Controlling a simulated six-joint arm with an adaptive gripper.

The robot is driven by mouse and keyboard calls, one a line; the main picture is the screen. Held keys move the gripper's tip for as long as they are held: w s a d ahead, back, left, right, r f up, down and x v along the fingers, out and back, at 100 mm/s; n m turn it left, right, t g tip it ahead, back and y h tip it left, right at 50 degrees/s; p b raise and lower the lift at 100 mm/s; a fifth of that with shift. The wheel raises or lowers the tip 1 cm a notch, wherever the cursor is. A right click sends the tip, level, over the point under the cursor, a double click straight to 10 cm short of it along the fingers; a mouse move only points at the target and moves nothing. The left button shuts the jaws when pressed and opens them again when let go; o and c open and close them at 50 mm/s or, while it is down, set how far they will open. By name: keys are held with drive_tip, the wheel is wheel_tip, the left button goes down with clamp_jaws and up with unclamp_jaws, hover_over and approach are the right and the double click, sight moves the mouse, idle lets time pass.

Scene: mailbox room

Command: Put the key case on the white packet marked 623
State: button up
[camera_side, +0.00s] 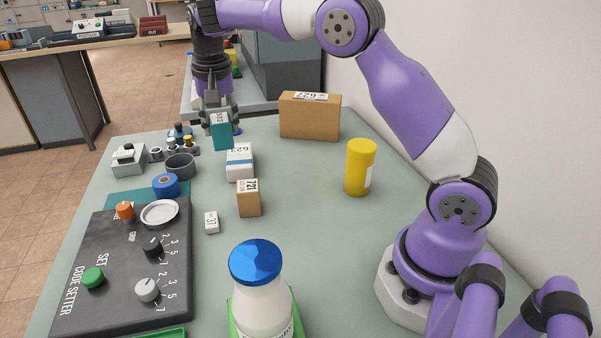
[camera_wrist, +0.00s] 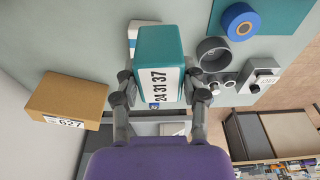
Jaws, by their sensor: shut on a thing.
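My gripper (camera_side: 219,112) points down and is shut on the teal key case (camera_side: 221,133), which has a white label. In the wrist view the key case (camera_wrist: 158,50) sits between both fingers (camera_wrist: 160,88), its label reading 243137. The white packet marked 623 (camera_side: 240,164), with a blue stripe, lies on the table just in front of the key case in the side view. In the wrist view the packet (camera_wrist: 133,37) is mostly hidden behind the case. The case appears held above the table, apart from the packet.
A brown box marked 627 (camera_side: 309,117) stands right of my gripper. A smaller brown box marked 721 (camera_side: 249,200) and a yellow canister (camera_side: 360,168) are nearer the camera. A dark cup (camera_side: 180,167) and blue tape roll (camera_side: 166,185) lie left.

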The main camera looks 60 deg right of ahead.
drive_tip(key=d+f, duration=0.1)
drive_tip(key=d, duration=0.1)
drive_tip(key=w+d+f, duration=0.1)
drive_tip(key=d, duration=0.1)
drive_tip(key=d+f, duration=0.2)
drive_tip(key=shift+w+d, duration=0.1)
drive_tip(key=shift+w, duration=0.3)
drive_tip(key=shift+d+f, duration=0.1)
drive_tip(key=shift+f, duration=1.9)
drive_tip(key=o, duration=1.2)
drive_tip(key=shift+f, duration=0.15)
